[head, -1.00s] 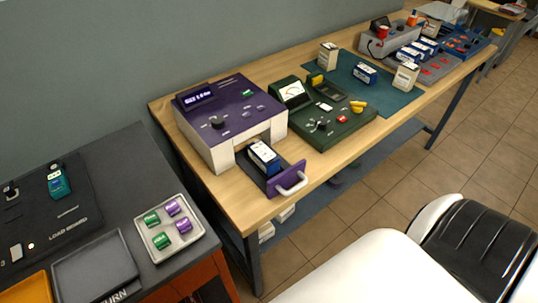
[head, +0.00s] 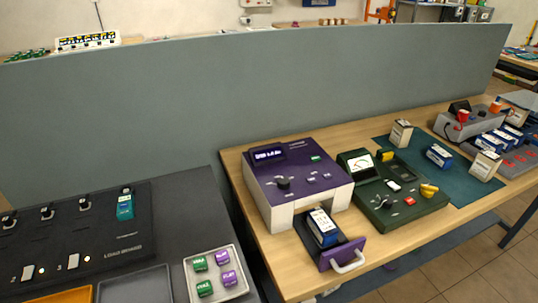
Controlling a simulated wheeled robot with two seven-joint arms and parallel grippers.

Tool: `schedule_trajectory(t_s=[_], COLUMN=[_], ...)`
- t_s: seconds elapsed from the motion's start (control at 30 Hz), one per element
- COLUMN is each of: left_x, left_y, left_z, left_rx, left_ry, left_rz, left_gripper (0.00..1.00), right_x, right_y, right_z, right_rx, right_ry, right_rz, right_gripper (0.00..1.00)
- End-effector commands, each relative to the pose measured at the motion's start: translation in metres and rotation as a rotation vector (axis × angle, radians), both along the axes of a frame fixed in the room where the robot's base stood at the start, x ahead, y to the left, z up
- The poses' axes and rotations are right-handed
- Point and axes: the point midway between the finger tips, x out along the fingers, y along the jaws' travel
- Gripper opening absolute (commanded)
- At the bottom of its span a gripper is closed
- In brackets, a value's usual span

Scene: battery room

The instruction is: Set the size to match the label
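A purple and white machine (head: 296,180) stands on the wooden table. It has a small lit display (head: 268,153), whose text is too small to read surely, a dark round knob (head: 283,183) and a green button (head: 316,158). Its purple-fronted drawer (head: 342,252) is pulled out toward me. A dark blue battery with a white label (head: 323,227) lies in the drawer; the label's print is too small to read. Neither of my grippers is in view.
A green meter device (head: 388,190) stands right of the machine. Boxes and a blue battery (head: 438,155) lie on a teal mat (head: 463,190). On the left, a dark bench holds a load board (head: 95,235) and a tray (head: 240,258) with green and purple cells. A grey partition (head: 180,110) stands behind.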

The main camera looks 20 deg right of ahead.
Motion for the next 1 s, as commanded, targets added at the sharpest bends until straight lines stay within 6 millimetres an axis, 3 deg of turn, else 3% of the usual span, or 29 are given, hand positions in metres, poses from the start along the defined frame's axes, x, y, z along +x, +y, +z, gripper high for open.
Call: schedule_trajectory(t_s=[0.2, 0.53, 1.0], left_x=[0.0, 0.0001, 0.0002], left_y=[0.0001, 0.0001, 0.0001], left_z=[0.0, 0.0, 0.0], left_rx=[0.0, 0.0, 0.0], left_ry=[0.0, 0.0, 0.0], left_rz=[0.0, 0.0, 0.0], left_gripper=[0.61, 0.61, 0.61], right_x=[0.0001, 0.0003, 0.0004], right_y=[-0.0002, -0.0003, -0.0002], right_z=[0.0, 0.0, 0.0], right_rx=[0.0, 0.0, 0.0], right_ry=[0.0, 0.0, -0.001], right_rz=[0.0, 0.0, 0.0], right_gripper=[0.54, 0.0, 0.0])
